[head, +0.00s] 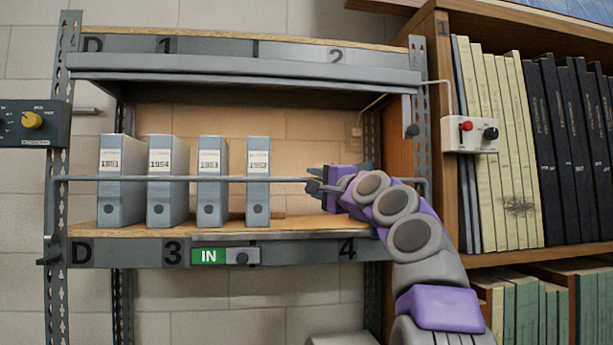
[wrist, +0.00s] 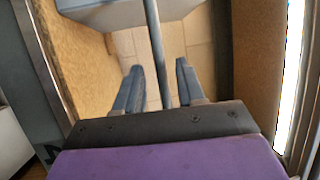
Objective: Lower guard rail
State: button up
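The guard rail (head: 225,179) is a thin grey rod across the front of the lower shelf bay. It runs level in front of the binders, with bent ends near both uprights. My gripper (head: 314,186) is at the rail's right half, right of the last binder. In the wrist view, the rail (wrist: 153,40) passes between the two fingers of my gripper (wrist: 158,66). The fingers are apart, with a gap visible on each side of the rail. The rail's part behind my gripper and arm is hidden in the head view.
Several grey binders (head: 120,180) stand on the lower shelf (head: 290,228). The upper shelf (head: 240,65) hangs above. A bookcase (head: 430,120) with a white switch box (head: 470,134) stands at right. A dial box (head: 35,122) is at left.

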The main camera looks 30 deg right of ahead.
jog(key=shift+p+x, duration=1.05)
jog(key=shift+x, duration=1.05)
jog(key=shift+c, duration=0.3)
jog(key=c, duration=0.6)
grip_shut()
jog(key=shift+f, duration=0.15)
